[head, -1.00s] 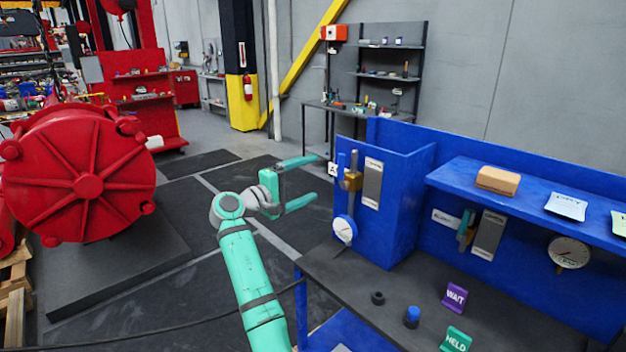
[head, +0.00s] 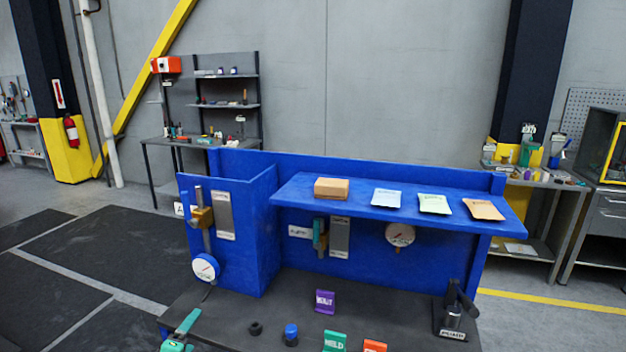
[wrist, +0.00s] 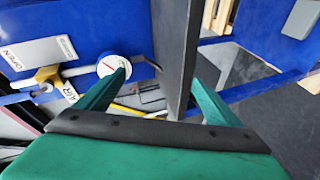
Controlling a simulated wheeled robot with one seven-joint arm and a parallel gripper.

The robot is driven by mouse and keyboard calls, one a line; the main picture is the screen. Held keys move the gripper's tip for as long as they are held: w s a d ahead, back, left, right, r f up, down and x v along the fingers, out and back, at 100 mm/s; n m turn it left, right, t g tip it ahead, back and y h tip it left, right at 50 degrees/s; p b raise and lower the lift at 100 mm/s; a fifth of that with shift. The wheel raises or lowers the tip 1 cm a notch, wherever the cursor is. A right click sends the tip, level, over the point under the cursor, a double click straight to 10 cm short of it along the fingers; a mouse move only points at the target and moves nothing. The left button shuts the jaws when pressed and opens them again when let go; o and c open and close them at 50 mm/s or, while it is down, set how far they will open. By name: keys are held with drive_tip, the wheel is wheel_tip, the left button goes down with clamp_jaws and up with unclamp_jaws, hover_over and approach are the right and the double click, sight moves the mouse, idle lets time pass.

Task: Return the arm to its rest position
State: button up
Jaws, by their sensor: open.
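My gripper (wrist: 160,95) is open in the wrist view, its two green fingers apart with nothing held between them. A dark grey edge of the bench shows beyond the fingers, and I cannot tell how near it is. In the head view only a small teal part of my arm shows at the lower left, in front of the bench's left corner. A white round gauge (wrist: 110,66) and a brass valve (wrist: 48,78) appear at the left of the wrist view. The same gauge (head: 206,268) and valve (head: 202,216) are on the blue panel in the head view.
The blue bench (head: 385,255) has a dark top with a purple sign (head: 325,301), a green sign (head: 335,341), a blue-capped piece (head: 291,334) and a black clamp-like tool (head: 452,315). Its shelf holds a brown box (head: 331,188) and several packets. Open floor lies left of the bench.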

drive_tip(key=s+d+f+m+g+y, duration=0.1)
drive_tip(key=s+d+f+m, duration=0.1)
drive_tip(key=s+d+f, duration=0.6)
drive_tip(key=s+d+f+m+g+y, duration=0.1)
drive_tip(key=s+d+f+m+y, duration=0.1)
drive_tip(key=s+d+f, duration=0.6)
drive_tip(key=s+d+f+m, duration=0.15)
drive_tip(key=s+d, duration=0.25)
drive_tip(key=s, duration=0.5)
drive_tip(key=s+d+f+m, duration=0.1)
drive_tip(key=s+d+m, duration=0.25)
drive_tip(key=s, duration=0.55)
drive_tip(key=s+d+r+m+t+h, duration=0.1)
drive_tip(key=s+d+r+m, duration=0.1)
drive_tip(key=s+d+r, duration=0.2)
drive_tip(key=s+d+r+m+h, duration=0.1)
drive_tip(key=s+d+r+m, duration=0.1)
drive_tip(key=s+r, duration=0.4)
drive_tip(key=s+d+r+m+t+h, duration=0.1)
drive_tip(key=s+d+r, duration=0.4)
drive_tip(key=s, duration=0.5)
drive_tip(key=shift+d+m+t, duration=0.3)
drive_tip(key=shift+d+m, duration=0.05)
drive_tip(key=shift+m, duration=0.15)
